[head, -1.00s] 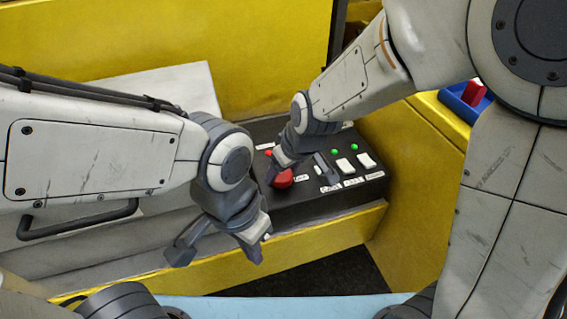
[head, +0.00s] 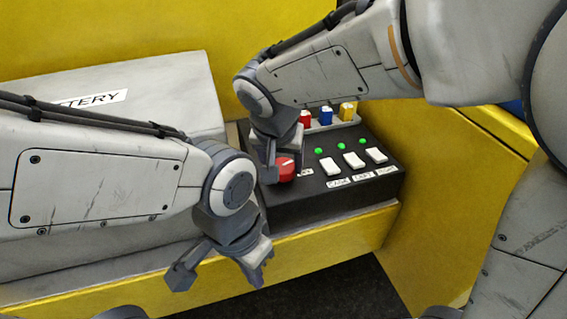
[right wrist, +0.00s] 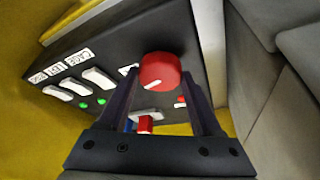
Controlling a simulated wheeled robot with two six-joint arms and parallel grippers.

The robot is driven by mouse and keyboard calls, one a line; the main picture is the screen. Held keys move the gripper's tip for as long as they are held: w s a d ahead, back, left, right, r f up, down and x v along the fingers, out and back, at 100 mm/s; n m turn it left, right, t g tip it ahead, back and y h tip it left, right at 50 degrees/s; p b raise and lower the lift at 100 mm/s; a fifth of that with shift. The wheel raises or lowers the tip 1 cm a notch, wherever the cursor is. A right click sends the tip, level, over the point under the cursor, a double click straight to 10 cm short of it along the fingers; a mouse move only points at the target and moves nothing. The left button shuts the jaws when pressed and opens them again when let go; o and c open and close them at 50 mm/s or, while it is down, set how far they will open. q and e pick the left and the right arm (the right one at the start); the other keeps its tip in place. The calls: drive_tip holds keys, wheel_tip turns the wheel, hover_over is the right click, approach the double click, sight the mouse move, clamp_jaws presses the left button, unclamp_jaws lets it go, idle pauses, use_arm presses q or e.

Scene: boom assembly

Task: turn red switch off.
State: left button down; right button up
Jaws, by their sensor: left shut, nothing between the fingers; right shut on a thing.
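The red switch (head: 285,170) is a round knob with a white mark, at the left end of the black control panel (head: 330,202). My right gripper (head: 270,174) is at the knob from above and its fingers stand on both sides of it. In the right wrist view the knob (right wrist: 158,72) sits between the two fingertips, and its white mark shows on the near face. My left gripper (head: 258,276) is shut and empty, in front of the panel's left end and apart from the knob.
The panel also has white rocker switches (head: 354,161), lit green lights (head: 341,146) and red, blue (head: 326,116) and yellow parts at the back. A grey box lettered "TERY" (head: 160,75) stands left. A yellow wall (head: 445,170) rises at right.

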drive_tip(key=shift+a+m+h+b, duration=0.1)
drive_tip(key=shift+m+h+b, duration=0.6)
drive_tip(key=shift+m, duration=0.8)
drive_tip(key=shift+g, duration=0.4)
drive_tip(key=o, duration=1.4)
drive_tip(key=shift+r, duration=0.1)
drive_tip(key=v, duration=1)
drive_tip(key=shift+s+r+b, duration=0.1)
drive_tip(key=shift+b, duration=0.25)
